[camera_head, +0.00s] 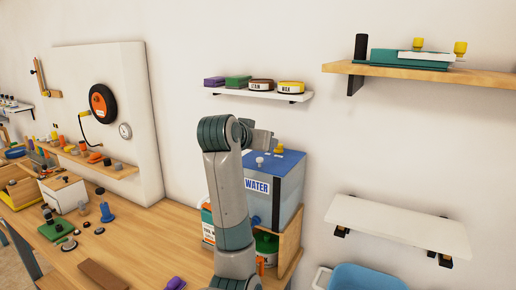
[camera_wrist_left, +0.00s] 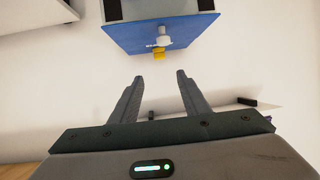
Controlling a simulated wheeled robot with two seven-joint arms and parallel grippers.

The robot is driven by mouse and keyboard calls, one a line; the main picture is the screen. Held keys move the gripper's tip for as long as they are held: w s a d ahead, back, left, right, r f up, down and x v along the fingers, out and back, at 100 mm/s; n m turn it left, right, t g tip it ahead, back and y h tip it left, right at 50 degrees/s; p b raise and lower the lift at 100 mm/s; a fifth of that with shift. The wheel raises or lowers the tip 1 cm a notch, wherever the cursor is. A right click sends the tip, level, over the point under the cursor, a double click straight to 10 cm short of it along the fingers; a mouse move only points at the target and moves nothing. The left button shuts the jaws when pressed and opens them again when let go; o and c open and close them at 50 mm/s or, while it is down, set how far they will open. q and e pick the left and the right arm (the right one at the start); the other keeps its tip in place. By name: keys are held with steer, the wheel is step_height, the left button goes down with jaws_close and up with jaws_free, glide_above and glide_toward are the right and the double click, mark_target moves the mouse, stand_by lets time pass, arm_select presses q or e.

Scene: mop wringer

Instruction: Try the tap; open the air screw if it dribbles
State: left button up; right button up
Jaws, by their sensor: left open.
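A clear water container (camera_head: 290,210) with a blue lid (camera_head: 290,160) and a "WATER" label stands on the wooden stand at the bench's right end. A white knob (camera_head: 260,161) and a yellow cap (camera_head: 280,149) sit on the lid. A blue tap (camera_head: 256,221) shows low on its front, partly behind my arm. My left gripper (camera_wrist_left: 159,76) is open and empty. In the left wrist view the white knob (camera_wrist_left: 164,36) and yellow cap (camera_wrist_left: 159,54) lie beyond its fingertips, apart from them. My right gripper is not in view.
Painted cans (camera_head: 267,248) stand under the container. A wall shelf (camera_head: 300,97) with small tins is behind my arm. A white shelf (camera_head: 400,227) and a blue bin (camera_head: 367,278) are at right. The bench (camera_head: 140,235) holds small parts at left.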

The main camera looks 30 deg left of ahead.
arm_select(q)
steer(key=shift+v, duration=1.4)
steer(key=shift+f, duration=0.1)
